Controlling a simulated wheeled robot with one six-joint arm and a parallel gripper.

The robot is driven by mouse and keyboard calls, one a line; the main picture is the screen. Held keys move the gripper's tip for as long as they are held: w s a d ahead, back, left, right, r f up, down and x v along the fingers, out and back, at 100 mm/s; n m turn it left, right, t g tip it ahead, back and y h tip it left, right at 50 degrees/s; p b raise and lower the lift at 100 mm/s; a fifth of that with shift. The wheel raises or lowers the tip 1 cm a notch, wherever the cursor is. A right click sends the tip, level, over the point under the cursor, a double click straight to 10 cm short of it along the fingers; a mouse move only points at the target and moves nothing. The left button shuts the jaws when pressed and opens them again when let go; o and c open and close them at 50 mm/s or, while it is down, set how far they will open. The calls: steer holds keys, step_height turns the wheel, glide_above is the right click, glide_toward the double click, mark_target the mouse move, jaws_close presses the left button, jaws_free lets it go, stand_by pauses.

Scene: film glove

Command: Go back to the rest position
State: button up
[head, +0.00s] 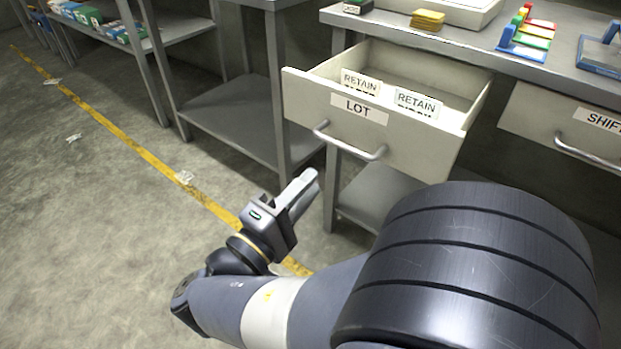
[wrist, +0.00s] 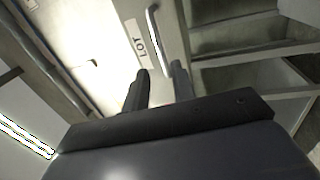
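My gripper (head: 303,188) is in front of and below the open drawer labelled LOT (head: 375,130) in the head view, apart from its handle (head: 348,143). In the wrist view the two fingers of my gripper (wrist: 160,88) stand apart with nothing visible between them. The LOT drawer front (wrist: 150,45) and its handle (wrist: 158,38) show beyond the fingertips. The drawer is pulled out, and two RETAIN labels (head: 388,92) show inside it.
A second drawer labelled SHIFT (head: 570,125) is at the right. A lower shelf (head: 235,115) stands left of the drawer. The floor (head: 80,220) at left is mostly clear, with a yellow line.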

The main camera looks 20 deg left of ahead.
mark_target(346, 146)
steer(key=shift+w, duration=0.1)
steer(key=b+x, duration=0.2)
steer(key=x, duration=0.9)
steer(key=shift+w, duration=0.25)
steer(key=shift+d+f, duration=0.15)
